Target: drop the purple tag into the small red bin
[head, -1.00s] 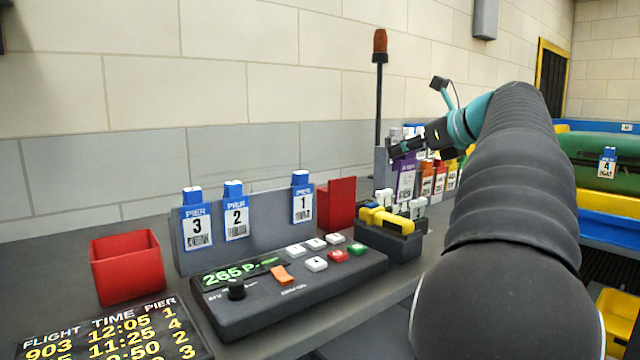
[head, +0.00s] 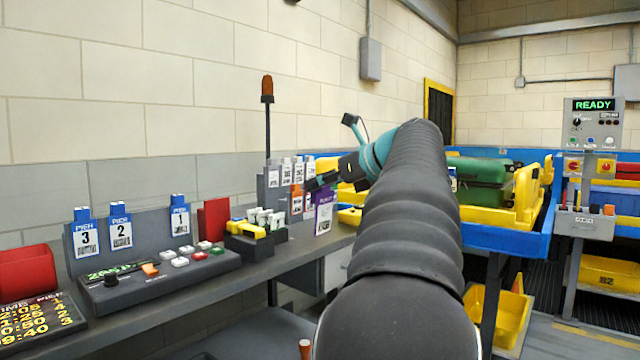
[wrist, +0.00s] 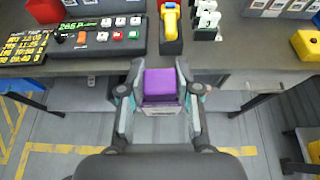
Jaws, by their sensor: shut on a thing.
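The purple tag (head: 324,212) hangs below my gripper (head: 320,182) in the head view, clear of the tag rack. In the wrist view the purple tag (wrist: 161,84) sits between the two fingers of my gripper (wrist: 160,90), which is shut on it, in front of the bench edge. The small red bin (head: 24,274) stands at the far left of the bench in the head view, cut by the picture edge. Part of the red bin (wrist: 45,11) also shows at the top left of the wrist view. Its inside is mostly hidden.
The button console (head: 160,268), blue-topped pier tags (head: 121,234), a red upright block (head: 213,220) and a yellow scanner (head: 248,229) stand along the bench. The tag rack (head: 272,190) and a lamp pole (head: 267,130) stand behind. Open floor shows before the bench.

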